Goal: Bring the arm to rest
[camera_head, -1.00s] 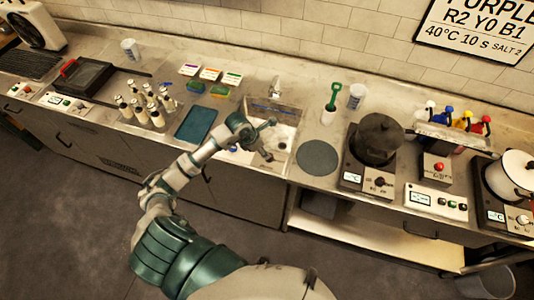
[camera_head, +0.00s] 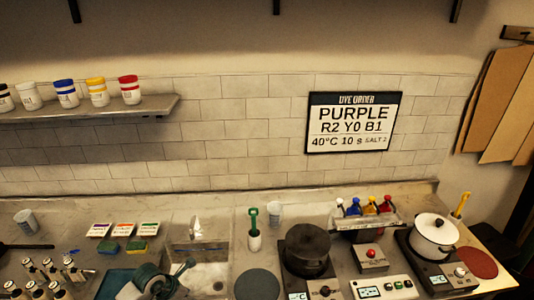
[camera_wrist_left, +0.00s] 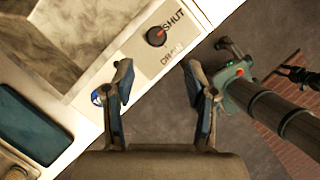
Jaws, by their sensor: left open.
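My left gripper (camera_head: 172,280) shows at the bottom edge of the head view, in front of the sink (camera_head: 208,277). In the left wrist view my left gripper (camera_wrist_left: 158,82) has its two fingers spread, with nothing between them. It is over the front edge of the counter, near the sink basin (camera_wrist_left: 75,35) and a dark drain knob (camera_wrist_left: 157,36) marked SHUT. Most of my left arm is below the head view. My right gripper is not seen in either view.
The counter holds small bottles (camera_head: 48,275), a green-handled tool in a cup (camera_head: 254,230), a dark pot (camera_head: 307,250), and a white pot (camera_head: 435,233). A blue-green mat (camera_wrist_left: 35,125) lies left of the gripper. An order sign (camera_head: 353,122) hangs on the wall.

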